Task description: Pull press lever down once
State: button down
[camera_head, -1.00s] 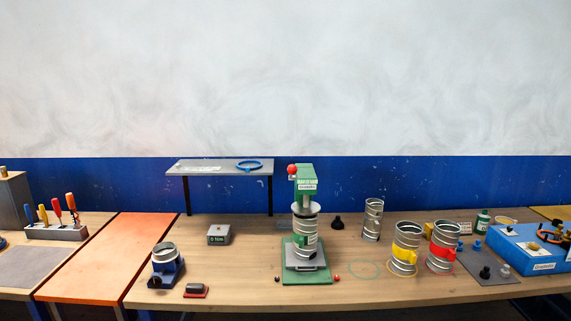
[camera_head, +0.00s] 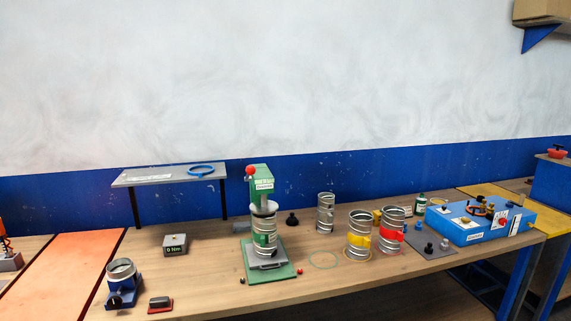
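A green press (camera_head: 261,186) stands on the wooden bench, left of the picture's middle. The red ball knob of its lever (camera_head: 250,171) shows at the upper left of the press head; the lever's rod is too small to make out. A metal spiral duct piece (camera_head: 264,228) stands upright under the head, on the grey plate of the press. The green base (camera_head: 270,272) lies below it. My gripper is not in view.
Ducts with a yellow band (camera_head: 359,240) and a red band (camera_head: 392,237) stand to the right, with a plain duct (camera_head: 325,212) behind. A blue box (camera_head: 480,224) is farther right. A blue fixture (camera_head: 123,290) and a grey display box (camera_head: 175,244) stand left. A shelf (camera_head: 150,178) rises behind.

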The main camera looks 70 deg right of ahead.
aim_at(251, 170)
jog(key=z, duration=0.55)
jog(key=i, duration=1.05)
jog(key=u, duration=0.1)
